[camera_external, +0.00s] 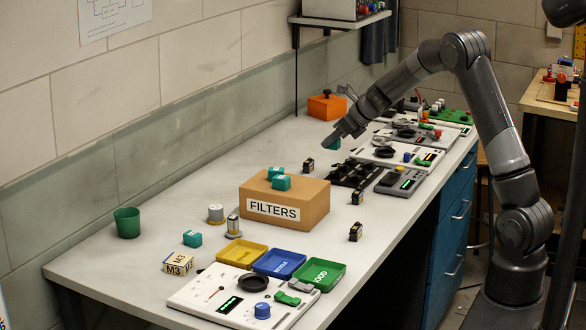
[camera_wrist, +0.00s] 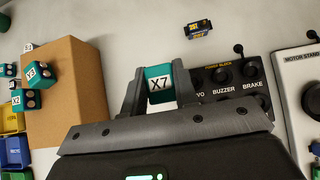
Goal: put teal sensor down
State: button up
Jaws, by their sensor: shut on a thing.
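My gripper (camera_wrist: 158,76) is shut on a teal sensor (camera_wrist: 159,90) marked X7, which sits between the two fingers in the wrist view. In the external view my gripper (camera_external: 338,138) is above the bench beyond the FILTERS box, with the teal sensor (camera_external: 332,144) at its tip. I cannot tell the exact gap below it. Teal blocks marked X3 (camera_wrist: 40,75) and X2 (camera_wrist: 17,101) show in the wrist view.
The cardboard FILTERS box (camera_external: 302,204) stands mid-bench. A black power block (camera_external: 350,174) lies near the gripper, with small black-and-yellow items (camera_external: 307,166) around. Yellow, blue and green trays (camera_external: 321,274) are at the front. Bare bench lies along the wall (camera_external: 240,150).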

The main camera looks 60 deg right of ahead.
jog(key=s+a+r+n+g+y, duration=0.2)
jog(key=s+a+r+n+y, duration=0.4)
jog(key=s+a+r+n, duration=0.4)
jog(key=m, duration=0.1)
send_over(296, 186)
jog(key=s+d, duration=0.2)
jog(key=shift+g, duration=0.3)
jog(key=f, duration=0.8)
jog(key=shift+d+f, duration=0.2)
jog(key=shift+f, duration=2.1)
jog(key=o, duration=0.9)
jog(key=shift+f, duration=0.1)
jog(key=shift+o, duration=0.2)
